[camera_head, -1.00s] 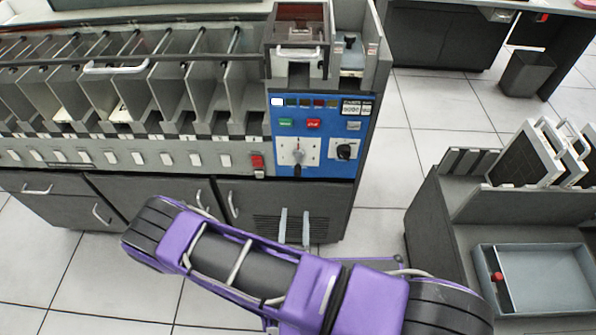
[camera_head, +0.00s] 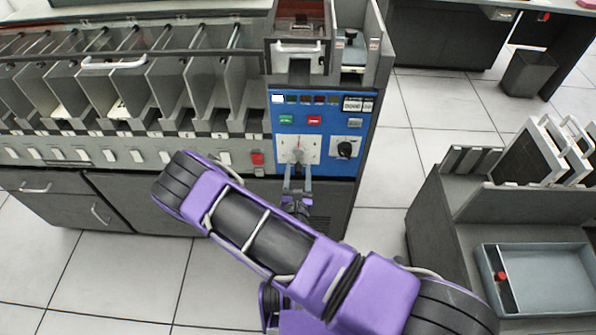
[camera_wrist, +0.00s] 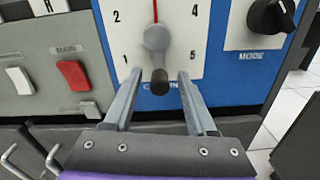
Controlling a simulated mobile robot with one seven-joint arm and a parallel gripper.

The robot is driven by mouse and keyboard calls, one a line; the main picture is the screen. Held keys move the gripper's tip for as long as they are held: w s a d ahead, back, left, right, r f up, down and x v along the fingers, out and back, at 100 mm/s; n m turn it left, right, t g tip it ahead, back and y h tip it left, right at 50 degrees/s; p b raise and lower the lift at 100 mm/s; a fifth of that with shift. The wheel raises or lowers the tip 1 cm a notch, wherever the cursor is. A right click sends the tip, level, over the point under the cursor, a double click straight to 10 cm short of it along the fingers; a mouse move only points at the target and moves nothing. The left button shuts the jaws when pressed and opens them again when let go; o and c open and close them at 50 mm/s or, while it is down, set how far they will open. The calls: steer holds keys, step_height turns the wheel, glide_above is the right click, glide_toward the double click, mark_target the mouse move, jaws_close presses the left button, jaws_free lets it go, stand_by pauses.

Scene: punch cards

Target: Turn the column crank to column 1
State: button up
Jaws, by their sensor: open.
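The column crank (camera_wrist: 156,38) is on a white dial plate (camera_wrist: 187,60) on the blue panel. In the wrist view its round grey hub has a dark knob (camera_wrist: 160,84) just below it. A red pointer line runs straight up from the hub, between the 2 and the 4; its top is cut off. The 1 is at lower left and the 5 at lower right. My gripper (camera_wrist: 160,76) is open, with one finger on each side of the knob and visible gaps to it. In the head view the gripper (camera_head: 297,172) is in front of the dial.
A black mode knob (camera_wrist: 271,17) is right of the dial. A red main switch (camera_wrist: 73,75) and a white switch (camera_wrist: 20,80) are on the grey panel to the left. In the head view, a side cart with a grey tray (camera_head: 540,280) stands at right, with clear floor between.

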steer(key=shift+c, duration=0.2)
jaws_close()
stand_by(0.3)
